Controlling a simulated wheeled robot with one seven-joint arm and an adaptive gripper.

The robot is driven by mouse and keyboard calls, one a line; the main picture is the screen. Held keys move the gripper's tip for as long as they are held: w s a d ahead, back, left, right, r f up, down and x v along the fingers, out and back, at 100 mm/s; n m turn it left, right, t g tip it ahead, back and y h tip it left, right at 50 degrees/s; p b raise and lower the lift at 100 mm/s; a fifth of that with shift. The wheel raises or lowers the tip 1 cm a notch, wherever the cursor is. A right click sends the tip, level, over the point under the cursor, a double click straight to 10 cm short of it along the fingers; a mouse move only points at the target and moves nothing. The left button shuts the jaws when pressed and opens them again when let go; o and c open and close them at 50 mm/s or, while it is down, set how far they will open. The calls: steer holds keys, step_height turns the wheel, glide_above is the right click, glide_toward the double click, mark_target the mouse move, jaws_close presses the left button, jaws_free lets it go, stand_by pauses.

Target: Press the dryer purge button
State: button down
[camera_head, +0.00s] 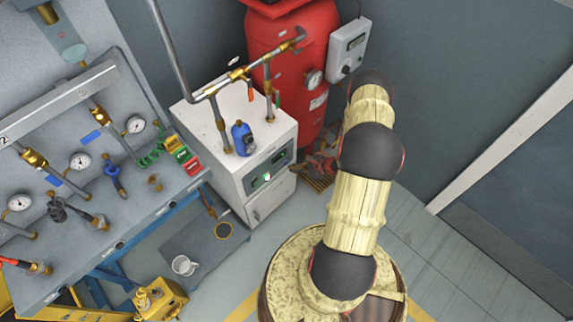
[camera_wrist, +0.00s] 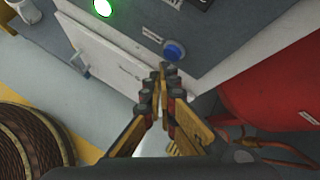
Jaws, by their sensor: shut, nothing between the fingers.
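The dryer is a white cabinet (camera_head: 226,170) with a dark panel (camera_head: 267,174) on its upper front in the head view. In the wrist view a round blue button (camera_wrist: 173,50) sits on the grey front, with a lit green lamp (camera_wrist: 103,8) to its left. My gripper (camera_wrist: 161,76) has gold and dark fingers, shut together and empty. In the head view I cannot make out the fingers or the blue button clearly.
A red tank (camera_head: 295,75) stands behind the dryer, with a grey control box (camera_head: 347,48) beside it. Pipes and a blue regulator (camera_head: 242,138) stand on the dryer top. A bench (camera_head: 120,225) with gauges and valves is at left. Tiled floor (camera_head: 415,240) is open at right.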

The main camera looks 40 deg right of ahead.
steer(key=shift+w, duration=0.35)
steer(key=shift+w+b, duration=0.3)
steer(key=shift+w, duration=0.05)
stand_by(0.7)
steer(key=shift+s, duration=0.8)
steer(key=shift+s, duration=0.1)
steer(key=shift+s+d, duration=0.2)
steer(key=shift+s, duration=2.2)
